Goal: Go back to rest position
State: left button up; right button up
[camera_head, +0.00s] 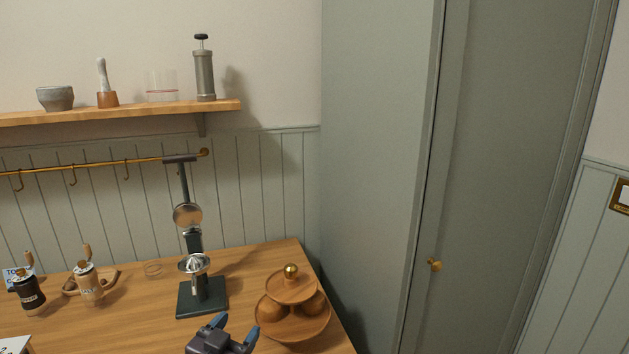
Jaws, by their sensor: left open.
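My left gripper (235,330) shows at the bottom of the head view, above the wooden counter. Its two blue-tipped fingers stand apart, and nothing shows between them. It appears just left of a tiered wooden stand (291,316) and in front of a dark citrus press (203,292); I cannot tell the exact gaps. My left arm behind the gripper is cut off by the lower edge. My right gripper is not in view.
The wooden counter (245,265) also holds a dark mill (29,294) and a light mill (89,287) at left. A wall shelf (150,112) holds several kitchen items above a brass hook rail (95,164). A tall grey-green cupboard (385,130) stands right of the counter.

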pick_arm(q)
jog(key=s+a+f+n+g+y, duration=0.2)
jog(key=s+a+f, duration=0.4)
jog(key=s+f, duration=0.4)
jog(key=s+a+f+n+g+y, duration=0.2)
jog(key=s+a+f, duration=0.4)
jog(key=s+f, duration=0.4)
jog(key=s+g+y, duration=0.1)
jog(key=s, duration=0.3)
jog(key=shift+s+a+f+y, duration=0.2)
jog(key=shift+a+f+y, duration=0.1)
jog(key=shift+a+f, duration=0.1)
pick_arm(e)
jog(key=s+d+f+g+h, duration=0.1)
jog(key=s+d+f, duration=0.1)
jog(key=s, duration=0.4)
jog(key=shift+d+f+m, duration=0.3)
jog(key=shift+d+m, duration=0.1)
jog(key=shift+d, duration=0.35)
pick_arm(q)
jog(key=shift+d, duration=0.1)
